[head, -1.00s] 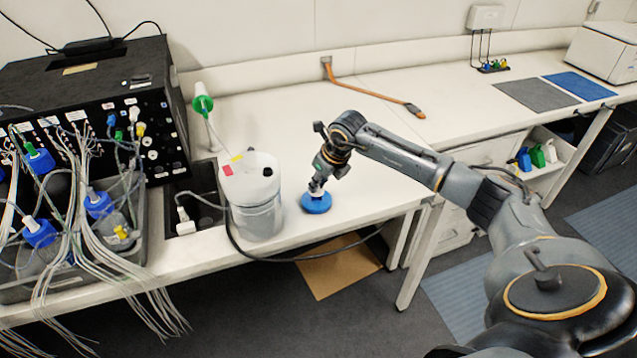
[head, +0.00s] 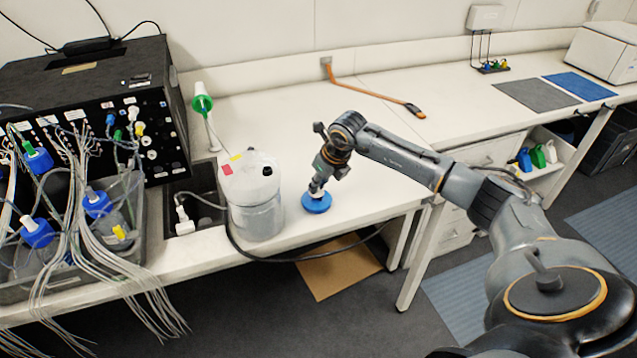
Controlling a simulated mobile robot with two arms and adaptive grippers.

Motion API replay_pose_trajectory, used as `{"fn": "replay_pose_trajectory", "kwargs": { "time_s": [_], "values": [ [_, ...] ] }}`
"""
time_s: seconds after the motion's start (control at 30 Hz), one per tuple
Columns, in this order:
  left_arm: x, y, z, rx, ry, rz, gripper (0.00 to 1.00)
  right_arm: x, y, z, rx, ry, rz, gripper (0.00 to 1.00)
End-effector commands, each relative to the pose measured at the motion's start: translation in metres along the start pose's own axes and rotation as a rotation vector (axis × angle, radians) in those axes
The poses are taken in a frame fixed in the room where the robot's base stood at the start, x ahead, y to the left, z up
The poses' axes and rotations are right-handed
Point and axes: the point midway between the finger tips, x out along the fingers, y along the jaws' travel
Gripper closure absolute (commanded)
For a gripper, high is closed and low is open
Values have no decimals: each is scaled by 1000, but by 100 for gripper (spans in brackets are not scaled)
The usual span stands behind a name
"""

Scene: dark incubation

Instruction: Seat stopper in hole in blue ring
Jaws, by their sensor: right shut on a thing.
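The blue ring (head: 318,206) lies flat on the white bench near its front edge, just right of a translucent canister. My right gripper (head: 316,190) points down right above the ring. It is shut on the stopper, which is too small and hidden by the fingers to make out. I cannot tell whether the stopper is in the ring's hole or just above it. The hole is covered by the gripper. My left gripper is not in view.
The canister (head: 258,215) stands close left of the ring, with a black cable along its base. A black instrument box (head: 90,100) and a tray of blue-capped bottles (head: 130,255) fill the left. An orange-brown strap (head: 370,94) lies behind.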

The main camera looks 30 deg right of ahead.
Motion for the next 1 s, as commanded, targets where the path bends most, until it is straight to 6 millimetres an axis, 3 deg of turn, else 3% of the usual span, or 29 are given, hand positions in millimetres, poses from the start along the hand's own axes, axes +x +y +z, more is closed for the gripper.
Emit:
{"fn": "replay_pose_trajectory", "kwargs": {
  "time_s": [0.93, 0.97, 1.0],
  "values": [
    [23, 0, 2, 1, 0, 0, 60, 23, 0, -10, 0, 0, 0, 99],
    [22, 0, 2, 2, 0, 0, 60, 22, 0, -9, 0, -1, 0, 81],
    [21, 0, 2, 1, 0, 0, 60, 22, 0, -9, 0, 0, 0, 73]
  ]
}}
